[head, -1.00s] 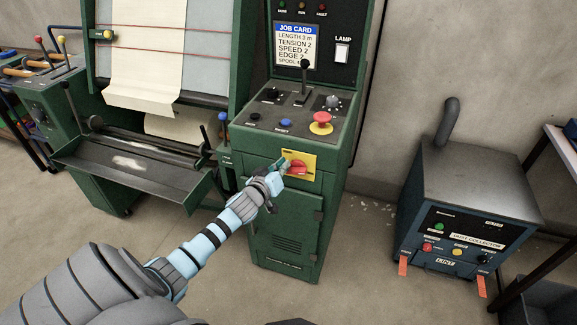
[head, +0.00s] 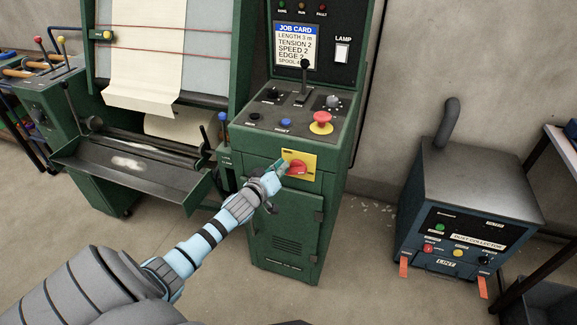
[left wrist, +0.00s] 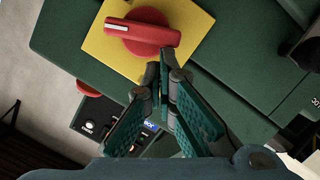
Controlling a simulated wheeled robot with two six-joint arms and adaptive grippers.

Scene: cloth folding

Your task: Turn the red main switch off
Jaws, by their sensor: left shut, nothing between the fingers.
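The red main switch (head: 297,168) is a rotary handle on a yellow plate (head: 310,159) on the front of the green cabinet. It shows large in the left wrist view (left wrist: 143,32), its handle bar lying nearly across the picture with a white mark at its left end. My left gripper (head: 281,165) is at the plate's left side. In the left wrist view my left gripper (left wrist: 164,70) is shut and empty, its fingertips just by the lower edge of the red knob. I cannot tell whether they touch it. My right gripper is not in view.
Above the switch, the sloped panel holds a red mushroom button (head: 321,122), a blue button (head: 286,122) and a black lever (head: 304,80). A tray (head: 130,165) juts out at left. A blue dust collector (head: 470,200) stands at right, with open floor between.

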